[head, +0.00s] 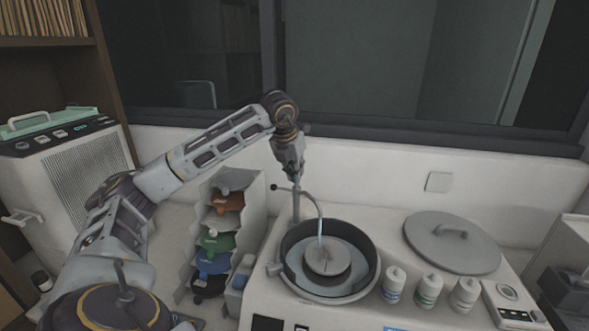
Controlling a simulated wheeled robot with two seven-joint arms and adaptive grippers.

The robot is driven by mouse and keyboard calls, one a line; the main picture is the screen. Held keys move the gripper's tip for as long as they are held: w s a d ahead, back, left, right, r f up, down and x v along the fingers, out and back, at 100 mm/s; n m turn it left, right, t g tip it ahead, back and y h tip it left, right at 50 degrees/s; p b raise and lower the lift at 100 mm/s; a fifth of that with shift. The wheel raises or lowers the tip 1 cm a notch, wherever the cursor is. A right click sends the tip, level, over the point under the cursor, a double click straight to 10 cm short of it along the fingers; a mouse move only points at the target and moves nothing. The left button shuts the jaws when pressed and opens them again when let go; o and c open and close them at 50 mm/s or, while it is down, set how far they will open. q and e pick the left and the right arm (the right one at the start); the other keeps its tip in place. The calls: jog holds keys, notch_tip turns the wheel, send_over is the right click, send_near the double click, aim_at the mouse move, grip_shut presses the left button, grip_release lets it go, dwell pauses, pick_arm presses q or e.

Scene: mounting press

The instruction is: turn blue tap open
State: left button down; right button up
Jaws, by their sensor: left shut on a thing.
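The tap (297,207) is a thin grey post with a curved spout at the back rim of a round dark basin (287,247). A small lever with a dark ball end (274,187) sticks out to the left near its top. My left gripper (296,181) points down from above and is shut on the top of the tap. The fingers hide what they grip, and no clearly blue tap part shows. A pale bluish streak (321,227) runs down from the spout end towards the disc in the basin; I cannot tell if it is water. My right gripper is not in view.
Several white bottles (428,290) stand right of the basin. A round grey lid with a handle (452,243) lies behind them. A stepped rack of coloured trays (217,240) stands left of the tap. The wall and window frame (430,135) are close behind my left arm.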

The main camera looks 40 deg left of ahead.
pick_arm(q)
jog(key=shift+d+r+n+y+p, duration=0.1)
jog(key=shift+n+y+p, duration=0.4)
jog(key=shift+n, duration=0.9)
jog(key=c, duration=1.5)
grip_release()
jog(key=shift+c, duration=0.2)
jog(key=v, duration=1.1)
jog(key=shift+w+r, duration=0.2)
jog(key=shift+r, duration=0.2)
jog(key=shift+s+d+r, duration=0.1)
jog(key=shift+d, duration=0.05)
jog(key=shift+g, duration=0.3)
